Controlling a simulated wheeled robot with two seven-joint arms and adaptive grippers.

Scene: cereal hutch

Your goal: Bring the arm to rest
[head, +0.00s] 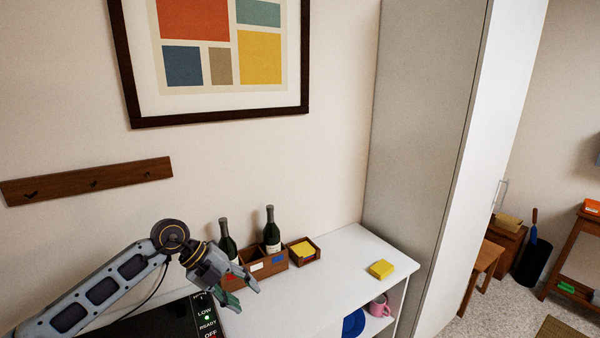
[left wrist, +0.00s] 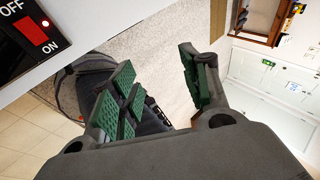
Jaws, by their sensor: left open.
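My left gripper (head: 240,294) reaches in from the left in the head view, above the front left part of the white hutch top (head: 318,287). It is beside a black panel with LOW, READY and OFF labels (head: 206,318). In the left wrist view its green-padded fingers (left wrist: 158,92) are spread apart with nothing between them. Beyond them are the floor and a dark rounded shape. My right gripper is not in view.
A yellow block (head: 381,269) lies on the hutch top at right. A pink mug (head: 379,307) sits on a shelf below. A tall cabinet (head: 425,150) rises at right.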

